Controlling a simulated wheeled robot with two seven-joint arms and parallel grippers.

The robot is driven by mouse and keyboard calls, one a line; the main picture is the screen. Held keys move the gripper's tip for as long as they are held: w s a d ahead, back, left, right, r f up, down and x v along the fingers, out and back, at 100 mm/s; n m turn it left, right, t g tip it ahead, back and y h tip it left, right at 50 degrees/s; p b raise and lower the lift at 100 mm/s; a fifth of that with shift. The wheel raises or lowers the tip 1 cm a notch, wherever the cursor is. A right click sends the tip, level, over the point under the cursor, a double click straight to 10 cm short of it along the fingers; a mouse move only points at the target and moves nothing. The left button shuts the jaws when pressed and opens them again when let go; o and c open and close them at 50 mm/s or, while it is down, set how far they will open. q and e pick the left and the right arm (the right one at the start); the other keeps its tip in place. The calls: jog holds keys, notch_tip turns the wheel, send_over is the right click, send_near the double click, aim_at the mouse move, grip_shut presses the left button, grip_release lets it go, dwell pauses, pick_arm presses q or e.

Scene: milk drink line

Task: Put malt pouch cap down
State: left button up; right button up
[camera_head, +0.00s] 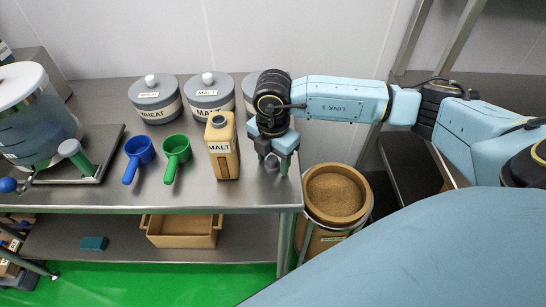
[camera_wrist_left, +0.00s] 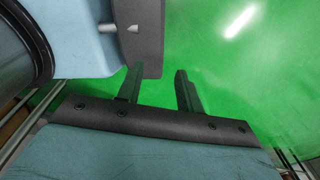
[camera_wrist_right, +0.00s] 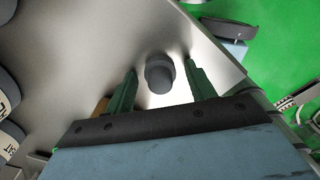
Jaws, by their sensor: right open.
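The grey malt pouch cap (camera_wrist_right: 160,74) stands on the steel table between the fingers of my right gripper (camera_wrist_right: 160,85), with a gap on both sides. In the head view the cap (camera_head: 272,163) sits near the table's right end, between the fingertips of my right gripper (camera_head: 275,163), which is open and points down. The tan malt pouch (camera_head: 222,158) stands upright just left of the gripper, with a dark round spot on top. My left gripper (camera_wrist_left: 160,85) is open and empty over green floor in the left wrist view.
Blue (camera_head: 138,158) and green (camera_head: 176,157) scoops lie left of the pouch. Lidded grey tubs (camera_head: 155,105) stand along the back. A bin of brown grain (camera_head: 336,195) stands off the table's right edge. The steel table (camera_head: 225,195) is clear in front.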

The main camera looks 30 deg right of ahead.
aim_at(273, 159)
jog(key=shift+r, duration=0.1)
notch_tip(273, 159, up, 12)
jog(key=p, duration=0.1)
dwell(0.4)
dwell(0.5)
